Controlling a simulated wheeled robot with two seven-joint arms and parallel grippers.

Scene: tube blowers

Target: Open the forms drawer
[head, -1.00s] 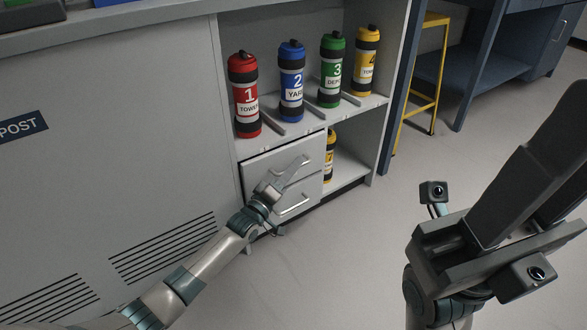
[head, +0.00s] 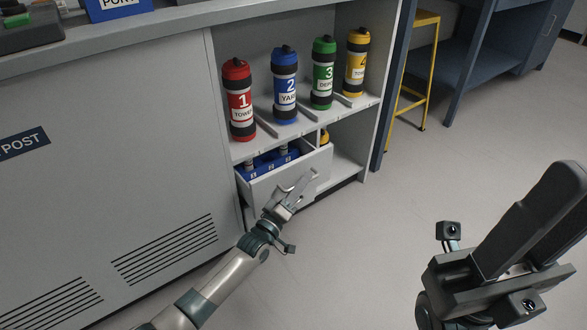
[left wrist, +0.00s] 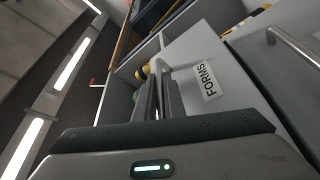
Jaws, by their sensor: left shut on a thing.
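The forms drawer (head: 268,188) is the upper drawer in the low cabinet bay and stands pulled out, with blue items (head: 268,164) showing inside. Its FORMS label (left wrist: 207,81) shows in the left wrist view. My left gripper (head: 300,185) is at the drawer front, shut on its handle; the fingers hide most of the handle. In the left wrist view the fingers (left wrist: 163,98) lie close together beside the label. My right gripper (head: 525,215) hangs over the floor at the right, away from the drawer; its finger gap is unclear.
Red (head: 239,100), blue (head: 285,85), green (head: 323,73) and yellow (head: 357,62) canisters stand on the shelf above the drawer. Another yellow canister (head: 325,137) is partly hidden behind it. A yellow stool (head: 428,70) stands right of the cabinet. The floor (head: 390,220) in front is clear.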

